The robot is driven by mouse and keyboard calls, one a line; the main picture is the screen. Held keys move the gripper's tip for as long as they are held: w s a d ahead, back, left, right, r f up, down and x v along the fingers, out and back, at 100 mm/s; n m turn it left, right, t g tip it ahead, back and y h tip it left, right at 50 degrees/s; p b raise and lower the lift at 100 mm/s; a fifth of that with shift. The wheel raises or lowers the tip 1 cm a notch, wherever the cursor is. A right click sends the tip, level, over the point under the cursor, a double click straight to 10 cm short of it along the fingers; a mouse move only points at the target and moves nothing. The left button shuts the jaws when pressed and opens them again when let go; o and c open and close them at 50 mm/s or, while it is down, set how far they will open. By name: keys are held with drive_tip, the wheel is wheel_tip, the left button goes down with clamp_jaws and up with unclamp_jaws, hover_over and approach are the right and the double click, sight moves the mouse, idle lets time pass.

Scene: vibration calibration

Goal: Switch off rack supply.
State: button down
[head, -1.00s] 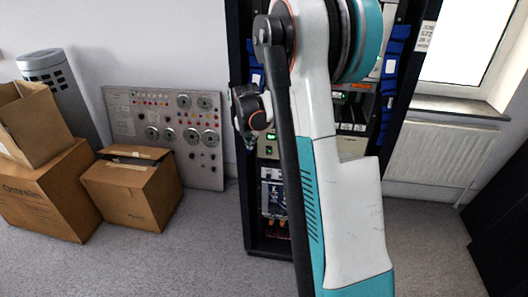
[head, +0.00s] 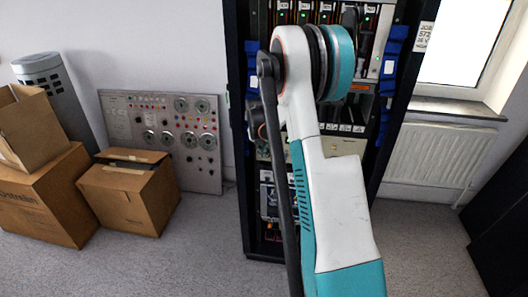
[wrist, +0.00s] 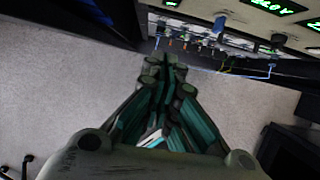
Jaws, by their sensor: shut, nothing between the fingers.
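The black equipment rack (head: 247,215) stands against the wall behind my arm in the head view. A lower unit (head: 268,195) with a pale front shows left of my forearm. I cannot tell which unit is the rack supply, and no switch can be made out. In the wrist view my gripper (wrist: 165,65) is shut and empty, its fingertips below a light front panel (wrist: 195,25) with several plugs, cables and green displays. The tips seem apart from the panel. In the head view the gripper is hidden behind my arm, which also covers much of the rack's middle.
Cardboard boxes (head: 128,195) stand on the floor at left, by a grey panel with dials (head: 165,135) leaning on the wall. A radiator (head: 440,160) is under the window at right, with a dark cabinet (head: 500,230) beyond. Carpet in front of the rack is clear.

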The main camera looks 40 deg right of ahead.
drive_tip(key=w+d+f+b, duration=0.4)
drive_tip(key=d+f, duration=0.1)
drive_tip(key=f, duration=0.2)
drive_tip(key=shift+w+d+f, duration=0.15)
drive_tip(key=shift+w, duration=0.1)
